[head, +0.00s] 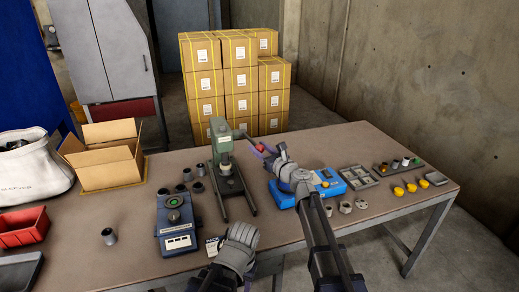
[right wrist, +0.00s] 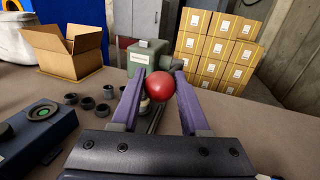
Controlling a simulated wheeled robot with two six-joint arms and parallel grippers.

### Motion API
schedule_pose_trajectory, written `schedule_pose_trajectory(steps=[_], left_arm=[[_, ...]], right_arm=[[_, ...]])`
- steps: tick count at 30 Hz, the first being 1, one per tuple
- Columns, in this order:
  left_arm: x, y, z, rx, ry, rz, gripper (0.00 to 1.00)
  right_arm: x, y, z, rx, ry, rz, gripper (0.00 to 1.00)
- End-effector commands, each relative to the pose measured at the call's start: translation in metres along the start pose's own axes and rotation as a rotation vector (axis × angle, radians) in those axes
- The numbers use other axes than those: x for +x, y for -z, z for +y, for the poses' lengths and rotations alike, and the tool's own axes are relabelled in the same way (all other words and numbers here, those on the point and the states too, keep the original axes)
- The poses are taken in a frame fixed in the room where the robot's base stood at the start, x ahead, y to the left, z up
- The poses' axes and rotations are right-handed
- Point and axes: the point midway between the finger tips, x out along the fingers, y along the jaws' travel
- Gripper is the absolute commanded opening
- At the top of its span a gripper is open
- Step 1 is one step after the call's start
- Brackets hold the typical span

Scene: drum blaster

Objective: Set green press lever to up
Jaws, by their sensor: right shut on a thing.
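The green press (head: 222,138) stands upright on the table, left of my right gripper; its head also shows in the right wrist view (right wrist: 147,57). Its lever (head: 248,138) reaches out to the right from the head, sloping slightly down, and ends in a red ball knob (right wrist: 161,86). My right gripper (head: 263,149) is shut on the red knob, with a purple finger on either side of it. My left arm's end (head: 238,250) is low in the head view near the table's front edge; its fingers are hidden.
A blue device with a green button (head: 175,215) stands left of the press, with several dark cups behind it. A blue box (head: 328,184) lies under my right wrist. Trays and yellow cups (head: 399,191) are at right. An open carton (head: 108,160) stands at left.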

Motion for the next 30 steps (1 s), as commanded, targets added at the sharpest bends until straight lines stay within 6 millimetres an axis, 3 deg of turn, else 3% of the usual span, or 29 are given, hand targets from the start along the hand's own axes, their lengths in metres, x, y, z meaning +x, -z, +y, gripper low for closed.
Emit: schedule_pose_trajectory(steps=[1,6,30], left_arm=[[0.0000,0.0000,0.0000,0.000,0.000,0.000,0.50],[0.0000,0.0000,0.0000,0.000,0.000,0.000,0.50],[-0.0001,0.0000,0.0000,0.000,0.000,0.000,0.50]], right_arm=[[-0.0001,0.0000,0.0000,0.000,0.000,0.000,0.18],[0.0000,0.0000,0.0000,0.000,0.000,0.000,0.00],[0.0000,-0.0001,-0.0001,0.000,0.000,0.000,0.00]])
